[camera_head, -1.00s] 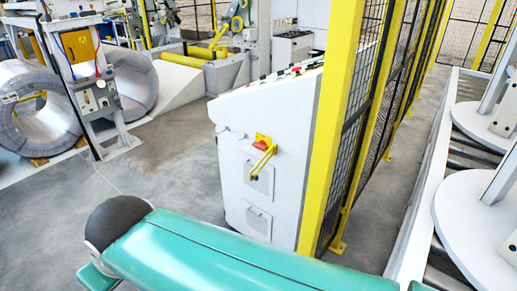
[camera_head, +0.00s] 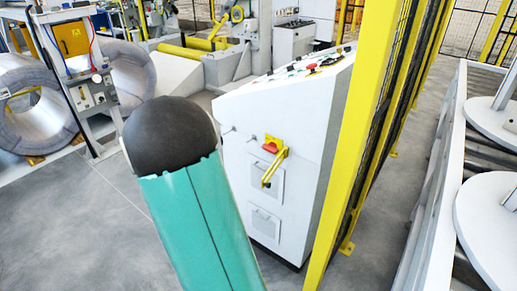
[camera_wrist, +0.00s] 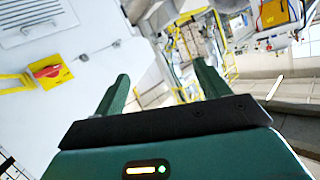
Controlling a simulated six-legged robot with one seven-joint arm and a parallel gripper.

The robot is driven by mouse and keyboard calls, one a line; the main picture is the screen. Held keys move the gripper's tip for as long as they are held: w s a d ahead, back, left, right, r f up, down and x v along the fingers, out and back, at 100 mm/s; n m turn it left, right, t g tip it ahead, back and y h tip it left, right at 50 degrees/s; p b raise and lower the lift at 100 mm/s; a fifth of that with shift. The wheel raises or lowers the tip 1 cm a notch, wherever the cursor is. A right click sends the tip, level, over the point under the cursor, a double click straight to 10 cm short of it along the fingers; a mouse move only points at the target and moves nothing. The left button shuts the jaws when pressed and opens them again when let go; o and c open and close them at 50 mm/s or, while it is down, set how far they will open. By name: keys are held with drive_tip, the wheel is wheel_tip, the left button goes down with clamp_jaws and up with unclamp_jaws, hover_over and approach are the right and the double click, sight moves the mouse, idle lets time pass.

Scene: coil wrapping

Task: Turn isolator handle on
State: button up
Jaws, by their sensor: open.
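The isolator handle (camera_head: 270,148) is a red knob on a yellow plate, on the side of a white control cabinet (camera_head: 240,165). A yellow bracket hangs just below it. In the wrist view the red handle (camera_wrist: 47,71) shows at the left, tilted, apart from my gripper. My gripper (camera_wrist: 163,82) is open and empty, with two green fingers spread and pointing past the cabinet's side. The head view shows my green arm in front and left of the cabinet; the gripper itself is not visible there.
A yellow-framed mesh fence (camera_head: 370,120) stands right beside the cabinet, with a roller conveyor (camera_head: 445,190) beyond it. The grey floor (camera_head: 60,220) at lower left is clear.

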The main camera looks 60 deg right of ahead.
drive_tip(key=s+d+f+m+g+h, duration=0.35)
drive_tip(key=s+d+f, duration=0.25)
drive_tip(key=d, duration=0.3)
drive_tip(key=m+g+h, duration=0.2)
drive_tip(key=g, duration=0.5)
approach(268, 149)
drive_tip(key=d, duration=0.3)
drive_tip(key=s+d, duration=0.1)
drive_tip(key=d, duration=0.5)
drive_tip(key=shift+s+d+f, duration=0.15)
drive_tip(key=shift+d+f, duration=0.15)
drive_tip(key=shift+f, duration=0.05)
drive_tip(key=c, duration=0.7)
